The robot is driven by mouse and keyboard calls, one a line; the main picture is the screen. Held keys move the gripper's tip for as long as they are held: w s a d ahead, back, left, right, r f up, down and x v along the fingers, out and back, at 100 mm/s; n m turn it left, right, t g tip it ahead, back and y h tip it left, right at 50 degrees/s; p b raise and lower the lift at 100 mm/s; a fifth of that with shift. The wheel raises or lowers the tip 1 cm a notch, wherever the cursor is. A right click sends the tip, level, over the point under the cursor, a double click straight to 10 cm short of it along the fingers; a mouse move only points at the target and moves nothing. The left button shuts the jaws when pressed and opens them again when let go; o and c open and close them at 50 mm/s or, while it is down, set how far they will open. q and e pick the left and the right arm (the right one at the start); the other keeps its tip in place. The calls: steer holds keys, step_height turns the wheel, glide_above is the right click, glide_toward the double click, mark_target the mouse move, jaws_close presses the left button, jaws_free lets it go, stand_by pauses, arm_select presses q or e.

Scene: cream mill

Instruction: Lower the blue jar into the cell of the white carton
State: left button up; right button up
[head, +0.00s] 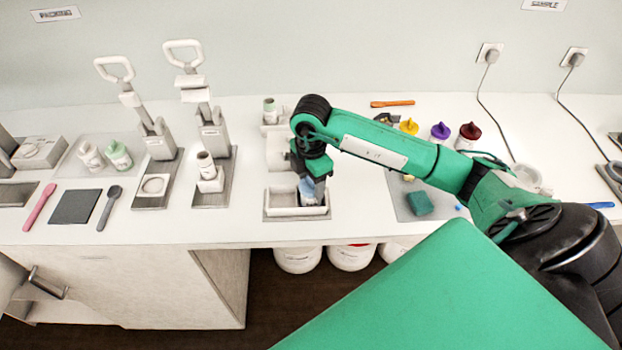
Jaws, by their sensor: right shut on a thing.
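The white carton (283,211) stands on a grey mat near the front edge of the counter. My right gripper (308,180) comes down from above, over the right part of the carton. It is shut on the blue jar (308,194), which is upright, with its upper part hidden by the jaws. The jar's lower part shows against the inside of the carton, behind the front wall. I cannot tell whether its base touches the carton floor. My left gripper is not in view.
Lever presses (213,135) stand to the left. Yellow, purple (440,131) and dark red-topped bottles and a green sponge (419,203) are to the right. Tubs (298,260) sit below the counter.

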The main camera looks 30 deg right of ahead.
steer(key=shift+f, duration=0.2)
stand_by(0.4)
steer(key=o, duration=0.8)
steer(key=shift+o, duration=0.2)
steer(key=shift+r+p, duration=1.95)
steer(key=shift+r, duration=1.1)
